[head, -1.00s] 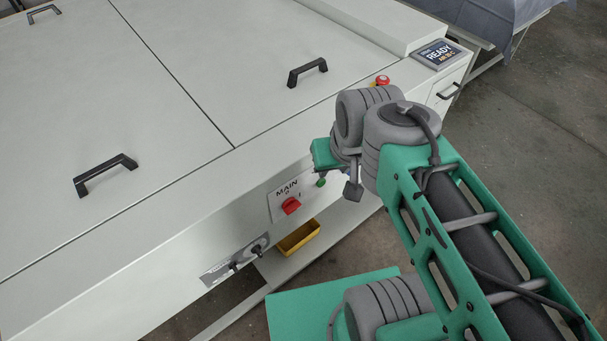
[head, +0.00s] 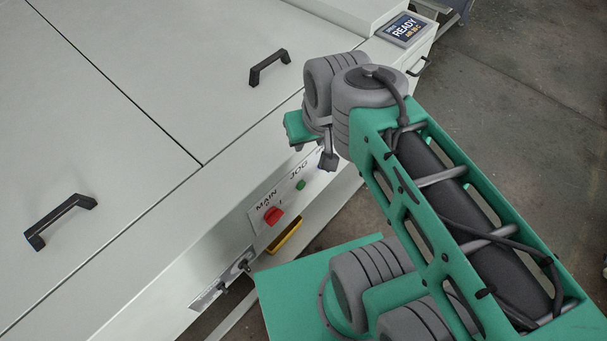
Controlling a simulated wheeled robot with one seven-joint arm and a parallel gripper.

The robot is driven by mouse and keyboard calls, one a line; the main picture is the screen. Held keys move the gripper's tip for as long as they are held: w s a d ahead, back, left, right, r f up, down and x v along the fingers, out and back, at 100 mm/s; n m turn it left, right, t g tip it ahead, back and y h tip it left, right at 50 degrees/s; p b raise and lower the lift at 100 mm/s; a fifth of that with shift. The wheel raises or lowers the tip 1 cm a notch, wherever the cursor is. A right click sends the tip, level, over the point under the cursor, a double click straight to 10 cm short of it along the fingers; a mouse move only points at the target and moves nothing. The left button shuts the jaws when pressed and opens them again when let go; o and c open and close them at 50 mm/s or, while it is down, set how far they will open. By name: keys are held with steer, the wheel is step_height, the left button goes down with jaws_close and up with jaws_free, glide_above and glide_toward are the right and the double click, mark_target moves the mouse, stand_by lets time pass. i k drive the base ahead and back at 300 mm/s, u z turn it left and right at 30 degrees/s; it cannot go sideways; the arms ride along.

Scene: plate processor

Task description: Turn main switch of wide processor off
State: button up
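The main switch (head: 273,215) is a red rotary knob on a white panel labelled MAIN, on the front face of the wide processor (head: 120,130). Small position marks show beside the knob, but I cannot tell for sure which one it points at. A green JOG button (head: 300,185) sits to its upper right. The end of my arm, with the green part of my gripper (head: 298,128), is above and to the right of the switch, apart from it.
Black handles (head: 269,68) (head: 60,220) stand up from the processor's lid. A display reading READY (head: 405,29) is at the far right corner. Dark levers (head: 243,264) stick out left of the switch. Floor (head: 520,110) is open to the right.

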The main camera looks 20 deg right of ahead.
mark_target(274, 214)
steer(key=u, duration=0.25)
steer(key=k, duration=1.1)
steer(key=u, duration=1.3)
